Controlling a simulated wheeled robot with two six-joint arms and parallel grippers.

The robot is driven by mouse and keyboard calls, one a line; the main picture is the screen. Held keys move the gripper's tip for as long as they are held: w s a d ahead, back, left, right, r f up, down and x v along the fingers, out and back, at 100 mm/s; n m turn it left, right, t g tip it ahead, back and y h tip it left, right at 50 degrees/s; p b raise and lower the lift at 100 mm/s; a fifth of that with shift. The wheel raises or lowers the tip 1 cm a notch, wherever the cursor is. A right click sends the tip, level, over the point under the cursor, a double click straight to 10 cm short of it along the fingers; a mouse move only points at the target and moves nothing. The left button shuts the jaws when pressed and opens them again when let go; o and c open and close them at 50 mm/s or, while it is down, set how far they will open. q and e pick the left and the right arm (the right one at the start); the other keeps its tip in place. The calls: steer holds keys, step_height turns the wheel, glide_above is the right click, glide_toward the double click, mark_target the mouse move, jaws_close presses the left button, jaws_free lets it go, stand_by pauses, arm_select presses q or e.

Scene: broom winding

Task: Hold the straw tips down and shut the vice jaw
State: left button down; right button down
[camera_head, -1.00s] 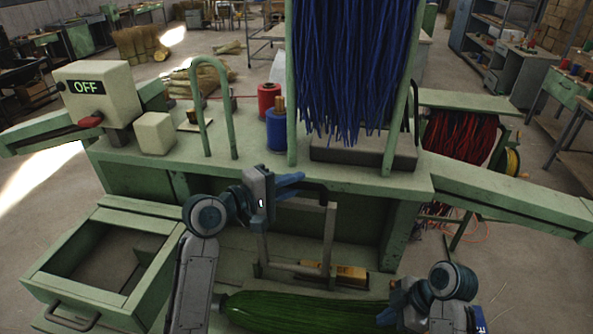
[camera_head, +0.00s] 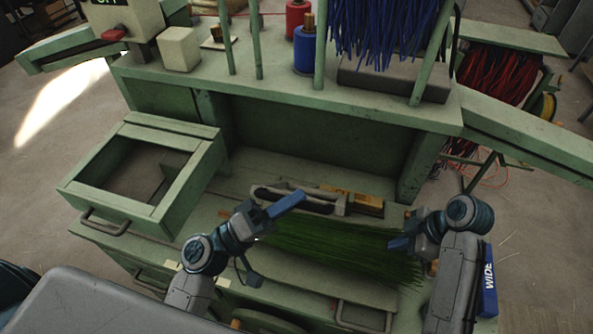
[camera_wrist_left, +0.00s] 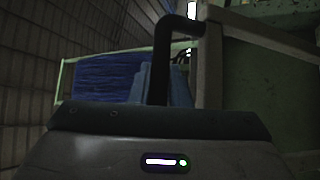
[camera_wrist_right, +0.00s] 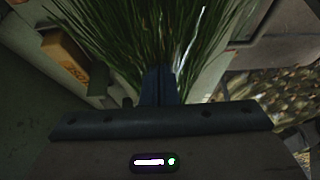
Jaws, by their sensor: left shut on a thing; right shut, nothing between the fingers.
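The green straw bundle (camera_head: 325,245) lies across the bench shelf, its loose tips fanning to the right. My right gripper (camera_head: 402,244) is shut and empty, low over the tips; its fingers also show against the straw in the right wrist view (camera_wrist_right: 160,85). The grey vice jaw frame (camera_head: 340,203) lies low, just behind the straw. My left gripper (camera_head: 270,212) is at the left end of the straw. In the left wrist view its fingers are shut on a black handle (camera_wrist_left: 162,60) joined to a grey post (camera_wrist_left: 208,70). The grip itself is hidden in the head view.
A yellow block (camera_head: 367,203) sits behind the straw. An open drawer (camera_head: 180,205) juts out on the left. Blue bristles (camera_head: 385,30) hang above a grey block (camera_head: 390,80). A blue box marked WIDE (camera_head: 488,280) is beside my right arm.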

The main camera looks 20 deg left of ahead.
arm_select(q)
steer(key=s+f, duration=0.6)
steer(key=f, duration=0.4)
steer(key=s+f+m, duration=0.1)
steer(key=s+f, duration=0.5)
steer(key=f, duration=0.4)
steer(key=shift+d+f+h, duration=0.2)
steer(key=shift+h, duration=0.1)
steer(key=c, duration=2)
jaws_free()
steer(key=shift+w, duration=0.1)
steer(key=o, duration=0.6)
steer(key=shift+w+a, duration=0.15)
steer(key=shift+w, duration=0.5)
steer(key=shift+o, duration=0.2)
steer(key=v, duration=1.2)
steer(key=shift+s, duration=0.2)
